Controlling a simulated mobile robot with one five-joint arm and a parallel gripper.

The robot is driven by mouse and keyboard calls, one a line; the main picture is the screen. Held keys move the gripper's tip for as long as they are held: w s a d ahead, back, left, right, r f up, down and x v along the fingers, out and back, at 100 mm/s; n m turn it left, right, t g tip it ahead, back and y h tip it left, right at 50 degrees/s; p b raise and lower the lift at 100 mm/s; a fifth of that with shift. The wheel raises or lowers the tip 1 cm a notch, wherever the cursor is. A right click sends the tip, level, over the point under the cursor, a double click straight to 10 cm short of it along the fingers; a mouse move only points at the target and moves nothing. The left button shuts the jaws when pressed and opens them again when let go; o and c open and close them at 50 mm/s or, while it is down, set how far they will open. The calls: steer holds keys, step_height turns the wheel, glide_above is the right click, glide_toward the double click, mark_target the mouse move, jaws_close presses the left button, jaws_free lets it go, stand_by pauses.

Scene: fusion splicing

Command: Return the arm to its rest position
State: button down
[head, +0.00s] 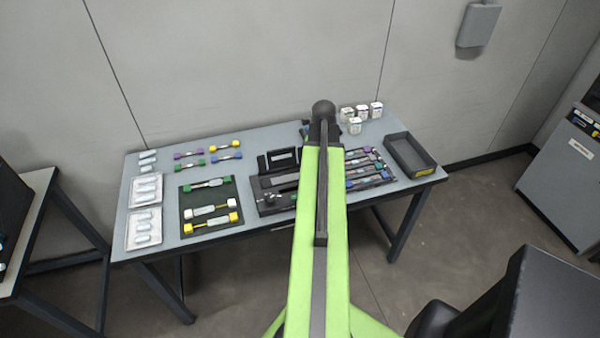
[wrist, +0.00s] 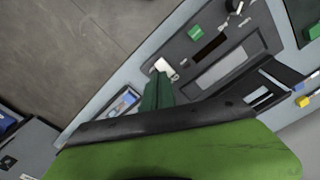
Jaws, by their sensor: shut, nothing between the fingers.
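My arm (head: 318,230) stretches out from the bottom of the head view over the table, its green link passing in front of the table's middle. My gripper (wrist: 160,76) shows in the wrist view as dark green fingers held together, with nothing seen between them. It is above the front part of the dark splicing unit (wrist: 225,65), close to a small white piece (wrist: 165,68). I cannot tell whether they touch. In the head view the gripper is mostly hidden behind the arm.
The grey table (head: 160,240) stands against the wall. It carries a dark mat (head: 186,203) with colored-ended pieces, pale trays (head: 145,190), white boxes (head: 355,127) and an empty black tray (head: 410,155). A grey cabinet (head: 560,190) stands at right.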

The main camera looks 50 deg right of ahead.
steer(key=shift+w, duration=0.1)
steer(key=w+a+n, duration=0.6)
steer(key=w+a, duration=1.3)
steer(key=a, duration=0.2)
steer(key=w+a+n, duration=0.2)
steer(key=a+n, duration=0.5)
steer(key=a, duration=2.1)
steer(key=shift+w+a, duration=0.3)
steer(key=shift+w, duration=0.05)
